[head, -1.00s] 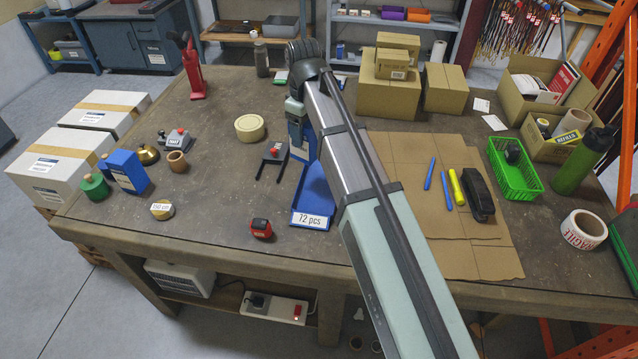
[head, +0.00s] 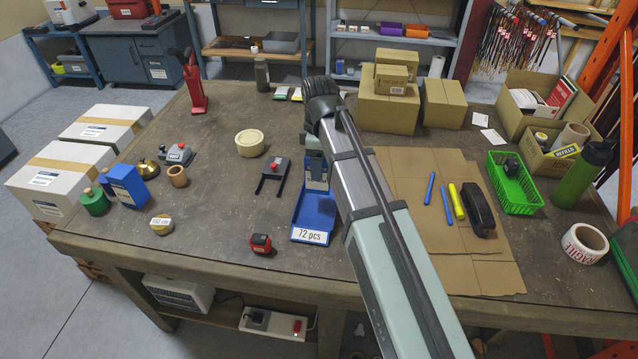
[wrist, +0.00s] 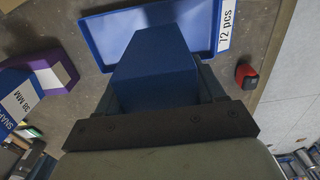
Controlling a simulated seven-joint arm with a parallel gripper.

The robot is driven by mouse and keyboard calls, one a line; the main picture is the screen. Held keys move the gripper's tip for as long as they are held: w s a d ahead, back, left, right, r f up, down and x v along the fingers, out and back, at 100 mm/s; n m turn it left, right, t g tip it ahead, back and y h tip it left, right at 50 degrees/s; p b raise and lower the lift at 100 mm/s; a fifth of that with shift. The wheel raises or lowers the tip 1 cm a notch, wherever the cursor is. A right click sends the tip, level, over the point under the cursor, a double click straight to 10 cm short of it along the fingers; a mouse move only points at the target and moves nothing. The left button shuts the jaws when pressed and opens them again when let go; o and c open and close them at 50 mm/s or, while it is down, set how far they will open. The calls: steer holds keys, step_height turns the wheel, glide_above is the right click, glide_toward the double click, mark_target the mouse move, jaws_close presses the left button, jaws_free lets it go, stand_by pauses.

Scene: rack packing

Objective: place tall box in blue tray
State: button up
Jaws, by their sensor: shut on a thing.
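The tall box is dark blue with a pale label. In the head view the tall box (head: 316,172) is upright at the far end of the blue tray (head: 313,222), partly behind my arm. In the wrist view my gripper (wrist: 157,84) is shut on the tall box (wrist: 155,65), one finger along each side. The box overlaps the blue tray (wrist: 95,30) there. The tray is shallow and bears a "72 pcs" label. The box's lower end is hidden, so I cannot tell whether it touches the tray floor.
A black fork-shaped thing (head: 273,172) lies left of the tray. A red tape measure (head: 260,244) is at its front left. Cardboard (head: 415,170) with pens lies to the right. The wrist view shows a purple box (wrist: 55,72) beside a labelled blue box (wrist: 17,100).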

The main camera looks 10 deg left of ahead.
steer(key=shift+f, duration=3.4)
steer(key=shift+f, duration=0.15)
steer(key=o, duration=1.3)
step_height(320, 180, up, 12)
steer(key=shift+r, duration=0.15)
